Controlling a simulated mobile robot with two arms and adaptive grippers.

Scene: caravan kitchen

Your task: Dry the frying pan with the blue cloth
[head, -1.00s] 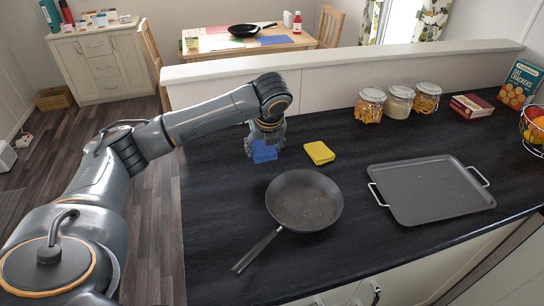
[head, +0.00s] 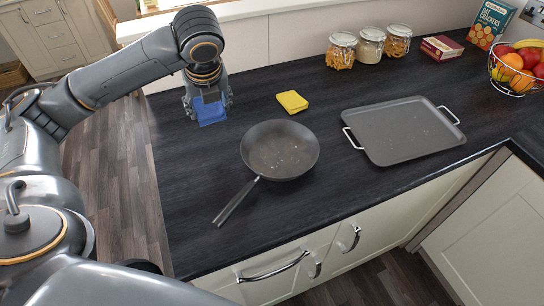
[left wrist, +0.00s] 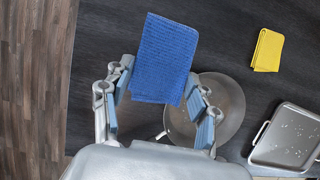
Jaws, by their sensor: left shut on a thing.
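The dark frying pan (head: 280,152) sits on the black worktop, its handle toward the front left. Pale specks show on its inside; I cannot tell if they are water. My left gripper (head: 208,108) is shut on the blue cloth (head: 211,112), left of and behind the pan. In the left wrist view the cloth (left wrist: 164,58) sticks out past the fingers (left wrist: 158,96) and looks large against the pan (left wrist: 213,112), which is partly hidden behind the gripper. The cloth seems held above the worktop, apart from the pan. My right gripper is not in view.
A yellow sponge cloth (head: 292,101) lies behind the pan. A grey tray (head: 402,130) with specks and two handles is at the right. Jars (head: 371,45), a red box (head: 441,47), a cracker box (head: 491,24) and a fruit basket (head: 517,70) stand behind. The left worktop is clear.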

